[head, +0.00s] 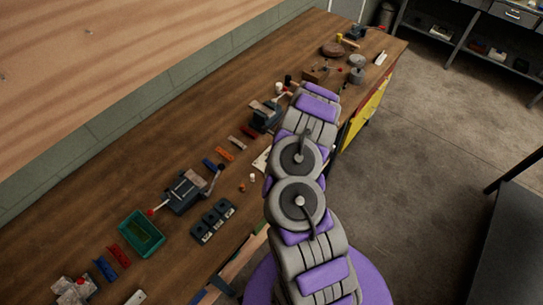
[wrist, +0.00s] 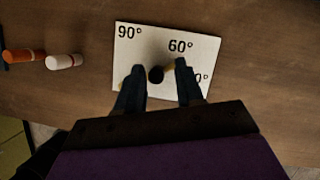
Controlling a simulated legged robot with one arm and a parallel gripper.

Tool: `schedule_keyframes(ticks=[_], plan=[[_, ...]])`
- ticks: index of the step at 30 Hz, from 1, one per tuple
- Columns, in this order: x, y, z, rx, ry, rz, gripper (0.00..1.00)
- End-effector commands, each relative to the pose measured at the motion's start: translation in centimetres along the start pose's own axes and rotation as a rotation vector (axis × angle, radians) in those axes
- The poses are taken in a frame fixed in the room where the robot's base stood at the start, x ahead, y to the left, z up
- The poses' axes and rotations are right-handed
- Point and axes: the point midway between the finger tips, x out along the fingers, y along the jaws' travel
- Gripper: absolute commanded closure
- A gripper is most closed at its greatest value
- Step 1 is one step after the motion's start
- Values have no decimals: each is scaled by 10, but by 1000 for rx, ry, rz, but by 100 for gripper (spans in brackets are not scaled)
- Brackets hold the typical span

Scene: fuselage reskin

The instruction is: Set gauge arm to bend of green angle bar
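In the wrist view, a white gauge card (wrist: 150,40) marked 90° and 60° lies on the bench. A third mark at its lower right is partly covered by my right finger. A dark round knob (wrist: 156,75) stands on the card, with bits of a yellowish gauge arm (wrist: 170,69) showing beside it. The arm's exact angle is hidden. My gripper (wrist: 159,67) is open over the card, one finger on each side of the knob; contact is unclear. In the head view, the card's edge (head: 261,161) shows beside my arm. I cannot make out a green angle bar.
In the head view, a green tray (head: 141,234), a vise-like device (head: 184,191), a black block set (head: 213,221) and several coloured bars lie along the wooden bench (head: 185,120). An orange and a white cylinder (wrist: 63,62) lie left of the card.

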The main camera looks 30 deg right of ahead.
Motion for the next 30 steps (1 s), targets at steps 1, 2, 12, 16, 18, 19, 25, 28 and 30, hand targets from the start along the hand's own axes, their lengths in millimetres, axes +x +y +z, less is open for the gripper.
schedule_keyframes(ticks=[1,2,12,16,18,19,25,28,30], plan=[[0,0,0,0,0,1,58],[0,1,0,0,0,1,56],[-6,2,0,1,0,3,56],[-23,1,0,1,-2,3,56],[-37,1,0,0,-3,3,56],[-42,1,0,2,-4,4,56],[-83,-1,0,0,-2,1,56],[-102,0,-1,1,-1,3,56],[-117,-2,-1,0,0,0,56]])
